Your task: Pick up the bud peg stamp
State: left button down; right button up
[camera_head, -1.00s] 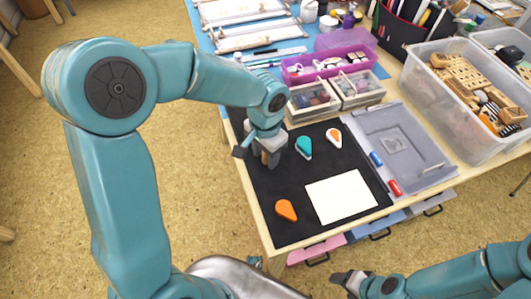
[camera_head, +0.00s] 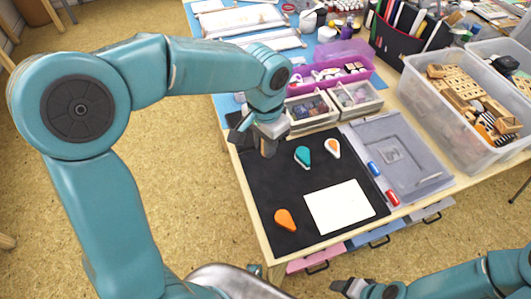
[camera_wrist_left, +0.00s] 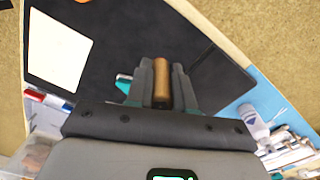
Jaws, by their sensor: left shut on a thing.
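My left gripper (camera_head: 267,138) is over the far left part of the black mat (camera_head: 262,190). It is shut on a brown wooden peg stamp, which shows upright between the two fingers in the left wrist view (camera_wrist_left: 161,82). In the head view only a small part of the peg shows below the fingers, and its stamping face is hidden. The peg appears to be held above the mat. My right gripper (camera_head: 350,284) is at the bottom of the head view, away from the table top, and its jaws are unclear.
Small wooden boxes (camera_head: 312,121) stand behind the mat. A grey tray (camera_head: 415,165) lies to the right.

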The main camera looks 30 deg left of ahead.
pick_arm(q)
notch_tip(320, 180, up, 12)
jog(key=shift+f+p, duration=0.2)
jog(key=shift+p, duration=0.75)
jog(key=shift+r, duration=0.1)
